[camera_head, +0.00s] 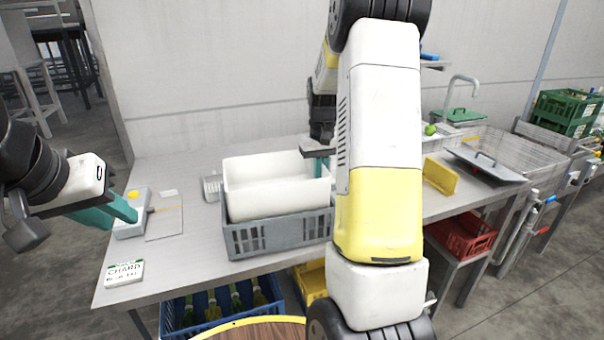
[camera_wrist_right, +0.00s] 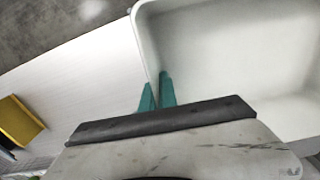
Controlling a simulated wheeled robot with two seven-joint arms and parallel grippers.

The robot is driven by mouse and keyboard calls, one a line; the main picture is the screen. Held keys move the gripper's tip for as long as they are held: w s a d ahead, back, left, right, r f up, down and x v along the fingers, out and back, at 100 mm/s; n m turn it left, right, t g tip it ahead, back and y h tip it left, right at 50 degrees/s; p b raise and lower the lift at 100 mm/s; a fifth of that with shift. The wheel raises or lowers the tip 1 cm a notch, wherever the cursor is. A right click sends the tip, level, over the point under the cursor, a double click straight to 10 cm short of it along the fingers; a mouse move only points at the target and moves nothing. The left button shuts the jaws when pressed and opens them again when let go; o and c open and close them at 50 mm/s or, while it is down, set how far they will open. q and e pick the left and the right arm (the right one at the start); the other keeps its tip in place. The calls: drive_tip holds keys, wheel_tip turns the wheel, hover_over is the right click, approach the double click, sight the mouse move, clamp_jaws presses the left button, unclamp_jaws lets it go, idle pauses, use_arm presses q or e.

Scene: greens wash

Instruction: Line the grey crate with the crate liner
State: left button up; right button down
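The grey crate (camera_head: 262,238) stands on the metal table, partly hidden by my right arm. The white crate liner (camera_head: 268,200) is an open tub whose lower part is behind the crate's front wall. Its rim stands well above the crate's rim; I cannot tell if it rests on the crate floor. My right gripper (camera_head: 318,165) is at the liner's right end. In the right wrist view its teal fingers (camera_wrist_right: 158,93) straddle the liner's wall (camera_wrist_right: 152,55), closed on it. My left gripper (camera_head: 120,222) is empty, its fingers apart, over the table's left side.
A grey device (camera_head: 130,228) and a chard label (camera_head: 124,272) lie on the table's left. A yellow piece (camera_head: 440,177) stands to the right, before the sink area. A red crate (camera_head: 462,236) and a blue crate (camera_head: 175,318) are below.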

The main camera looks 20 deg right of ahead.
drive_tip(key=c, duration=1.6)
unclamp_jaws()
drive_tip(key=shift+r, duration=0.1)
wheel_tip(320, 180, up, 8)
drive_tip(key=shift+f, duration=0.2)
drive_tip(key=shift+r, duration=0.1)
drive_tip(key=shift+r, duration=3.95)
